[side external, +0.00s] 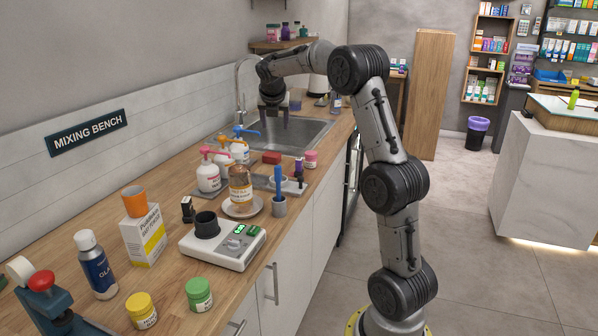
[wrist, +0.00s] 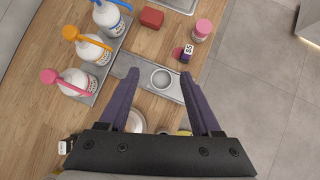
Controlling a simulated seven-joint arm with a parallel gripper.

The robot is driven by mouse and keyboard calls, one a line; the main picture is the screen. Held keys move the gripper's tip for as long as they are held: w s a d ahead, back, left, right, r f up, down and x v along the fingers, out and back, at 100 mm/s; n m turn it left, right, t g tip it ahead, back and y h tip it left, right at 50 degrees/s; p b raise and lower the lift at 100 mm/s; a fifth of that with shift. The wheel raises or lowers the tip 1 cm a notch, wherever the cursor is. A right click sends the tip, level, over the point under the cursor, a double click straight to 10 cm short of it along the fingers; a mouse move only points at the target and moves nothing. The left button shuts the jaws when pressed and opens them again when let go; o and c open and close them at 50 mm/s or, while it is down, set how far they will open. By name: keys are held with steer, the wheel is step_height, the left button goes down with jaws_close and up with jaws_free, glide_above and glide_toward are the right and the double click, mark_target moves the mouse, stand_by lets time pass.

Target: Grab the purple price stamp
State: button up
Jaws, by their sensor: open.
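The purple price stamp (side external: 299,164) stands on the wooden counter beside a pink-lidded jar, with a dark lower part. My gripper (side external: 274,120) hangs fingers-down, high above the counter near the sink, and is apart from the stamp. In the wrist view my gripper (wrist: 160,74) is open and empty, its fingers spread over a grey tray with a round recess.
A red block (side external: 272,157) and the pink-lidded jar (side external: 310,159) flank the stamp. Pump bottles (side external: 208,176), an amber bottle (side external: 240,190) and a cup with a blue tool (side external: 279,206) stand close by. A scale (side external: 222,246) is nearer the front. The sink (side external: 290,134) lies behind.

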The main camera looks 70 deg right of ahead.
steer(key=m+g, duration=0.1)
steer(key=g, duration=0.1)
glide_toward(299, 159)
steer(key=shift+y, duration=0.3)
steer(key=x, duration=1.1)
steer(key=shift+d+r, duration=0.15)
steer(key=shift+d, duration=0.15)
jaws_close()
